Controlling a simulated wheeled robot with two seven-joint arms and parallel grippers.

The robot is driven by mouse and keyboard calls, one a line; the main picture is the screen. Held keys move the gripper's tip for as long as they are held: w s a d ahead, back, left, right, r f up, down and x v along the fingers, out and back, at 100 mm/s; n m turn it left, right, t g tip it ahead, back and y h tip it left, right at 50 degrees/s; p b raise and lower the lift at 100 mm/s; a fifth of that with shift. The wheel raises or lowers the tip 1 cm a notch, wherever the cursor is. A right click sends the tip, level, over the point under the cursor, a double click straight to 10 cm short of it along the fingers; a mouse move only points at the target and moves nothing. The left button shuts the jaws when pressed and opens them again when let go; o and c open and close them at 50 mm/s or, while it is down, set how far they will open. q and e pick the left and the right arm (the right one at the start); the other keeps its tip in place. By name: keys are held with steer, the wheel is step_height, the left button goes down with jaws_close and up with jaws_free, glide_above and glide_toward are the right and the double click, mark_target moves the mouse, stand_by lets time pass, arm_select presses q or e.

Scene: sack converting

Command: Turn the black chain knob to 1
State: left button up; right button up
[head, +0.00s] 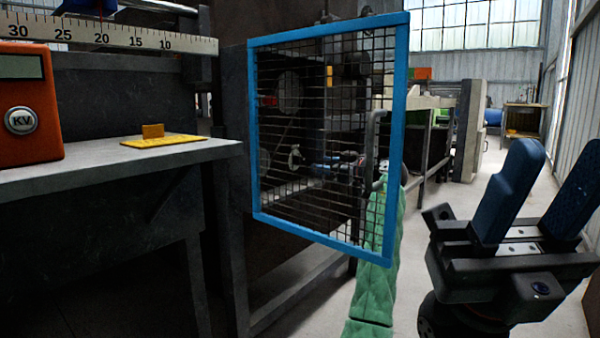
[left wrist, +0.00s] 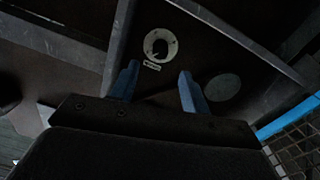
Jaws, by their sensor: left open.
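A small black knob (left wrist: 159,47) sits in the middle of a pale round dial on a dark panel in the left wrist view. A small pale label is under the dial, but its print and the knob's setting are too small to read. I cannot pick out the knob in the head view.
A blue-framed mesh guard (head: 254,150) stands before dark machinery. A grey table (head: 60,195) at left bears an orange box (head: 30,125) and a yellow plate (head: 165,141). Green sacking (head: 372,290) hangs below the guard. Open floor lies right of it.

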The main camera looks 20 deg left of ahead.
arm_select(q)
steer(key=b+x, duration=0.4)
steer(key=x, duration=0.2)
steer(key=shift+a+f, duration=0.1)
steer(key=shift+f, duration=0.1)
steer(key=shift+w+a+r, duration=0.15)
steer(key=shift+w+a, duration=0.1)
steer(key=shift+a, duration=0.4)
steer(key=c, duration=1)
